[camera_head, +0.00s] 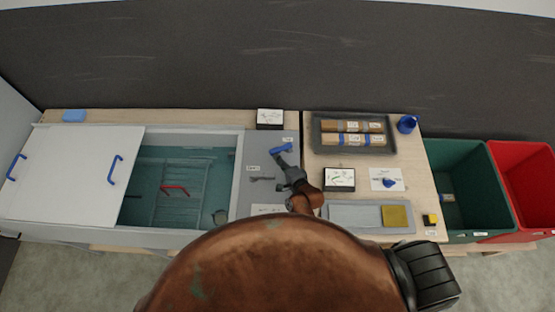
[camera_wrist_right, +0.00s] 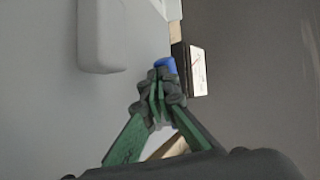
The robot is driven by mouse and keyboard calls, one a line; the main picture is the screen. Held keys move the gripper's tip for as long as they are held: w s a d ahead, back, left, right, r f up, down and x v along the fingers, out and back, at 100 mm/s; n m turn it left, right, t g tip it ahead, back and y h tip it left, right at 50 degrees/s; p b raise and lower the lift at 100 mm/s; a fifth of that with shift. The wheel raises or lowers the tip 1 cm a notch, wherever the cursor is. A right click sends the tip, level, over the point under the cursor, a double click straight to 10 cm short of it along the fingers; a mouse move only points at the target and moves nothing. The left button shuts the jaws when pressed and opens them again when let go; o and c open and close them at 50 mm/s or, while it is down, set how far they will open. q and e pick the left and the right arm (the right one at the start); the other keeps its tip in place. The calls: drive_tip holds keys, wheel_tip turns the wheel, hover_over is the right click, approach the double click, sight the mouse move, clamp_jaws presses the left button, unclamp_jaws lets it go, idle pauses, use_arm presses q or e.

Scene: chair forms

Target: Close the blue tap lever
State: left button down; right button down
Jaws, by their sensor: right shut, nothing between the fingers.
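The blue tap lever (camera_head: 281,149) is on the grey panel right of the water tank. It lies slantwise, near a small white label. My right gripper (camera_head: 284,162) is shut and empty, its fingertips just at the near side of the lever. In the right wrist view, the closed fingertips (camera_wrist_right: 158,80) point at the blue lever end (camera_wrist_right: 164,65), which shows just beyond them. I cannot tell whether they touch it. The fingers hide part of the lever. My left gripper is not in view.
A dark lever (camera_head: 262,179) lies left of my gripper on the same panel. The tank (camera_head: 238,170) holds a red handle (camera_head: 174,188); a white cover (camera_head: 70,175) lies to its left. A black-edged box (camera_head: 270,118) stands behind. A tray (camera_head: 390,148) of packages is right.

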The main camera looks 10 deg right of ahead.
sight(272, 153)
drive_tip(key=shift+w+a+r+p, duration=0.15)
drive_tip(key=shift+w+a+p, duration=0.35)
drive_tip(key=shift+w, duration=0.1)
drive_tip(key=shift+w+a+p, duration=0.2)
drive_tip(key=shift+w, duration=0.3)
drive_tip(key=shift+w+a+p, duration=0.15)
drive_tip(key=shift+w+p, duration=0.05)
drive_tip(key=shift+w, duration=0.35)
drive_tip(key=shift+s, duration=0.2)
drive_tip(key=v, duration=1.1)
drive_tip(key=shift+s+d, duration=0.15)
drive_tip(key=shift+s, duration=0.2)
